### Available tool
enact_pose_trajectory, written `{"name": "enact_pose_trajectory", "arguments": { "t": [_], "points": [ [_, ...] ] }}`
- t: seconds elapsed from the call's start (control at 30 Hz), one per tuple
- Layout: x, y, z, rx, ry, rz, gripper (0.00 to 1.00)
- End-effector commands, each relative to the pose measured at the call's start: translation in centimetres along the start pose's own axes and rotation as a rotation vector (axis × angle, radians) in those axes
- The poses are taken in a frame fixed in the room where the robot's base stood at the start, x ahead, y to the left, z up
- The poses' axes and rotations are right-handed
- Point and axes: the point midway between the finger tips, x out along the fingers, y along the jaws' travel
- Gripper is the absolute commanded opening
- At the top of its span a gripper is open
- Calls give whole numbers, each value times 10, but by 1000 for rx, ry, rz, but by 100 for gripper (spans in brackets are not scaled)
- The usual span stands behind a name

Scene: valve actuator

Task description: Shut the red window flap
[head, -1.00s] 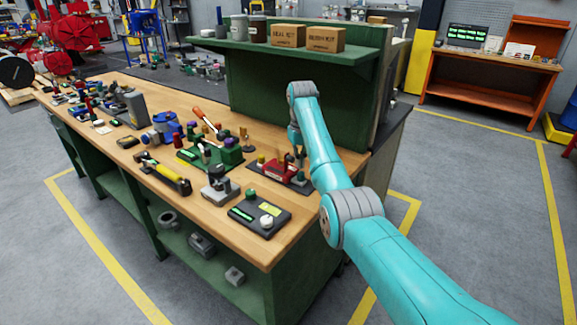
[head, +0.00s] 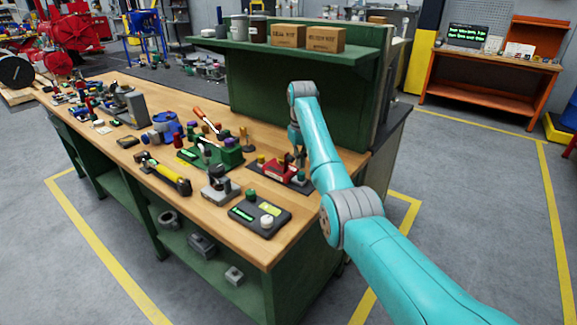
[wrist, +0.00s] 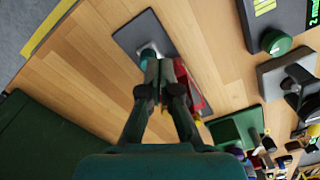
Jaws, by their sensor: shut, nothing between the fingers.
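A red valve unit (head: 280,169) sits on a dark base plate (head: 258,169) on the wooden bench. I cannot make out its window flap or how far that stands open. In the wrist view the red unit (wrist: 194,92) shows just right of my fingers, partly hidden behind them, on the dark plate (wrist: 130,36). My gripper (wrist: 159,68) is shut and empty over this plate, its tips beside the red part. I cannot tell whether they touch it. In the head view my gripper (head: 298,152) is at the unit's right side, partly hidden by my arm.
A dark box with a green button (head: 260,213), a grey clamp-like device (head: 219,186) and a green unit (head: 212,155) stand nearby on the bench. A green panel with a shelf (head: 300,110) rises behind. Bare wood (wrist: 75,70) lies left of the plate in the wrist view.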

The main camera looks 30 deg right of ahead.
Motion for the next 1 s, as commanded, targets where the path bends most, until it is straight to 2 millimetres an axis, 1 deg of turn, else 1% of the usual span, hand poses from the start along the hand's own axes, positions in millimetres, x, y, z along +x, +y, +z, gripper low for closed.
{"name": "enact_pose_trajectory", "arguments": {
  "t": [0.27,1.0],
  "points": [
    [5,0,0,0,0,0,0],
    [30,0,0,0,-1,0,0]
  ]
}}
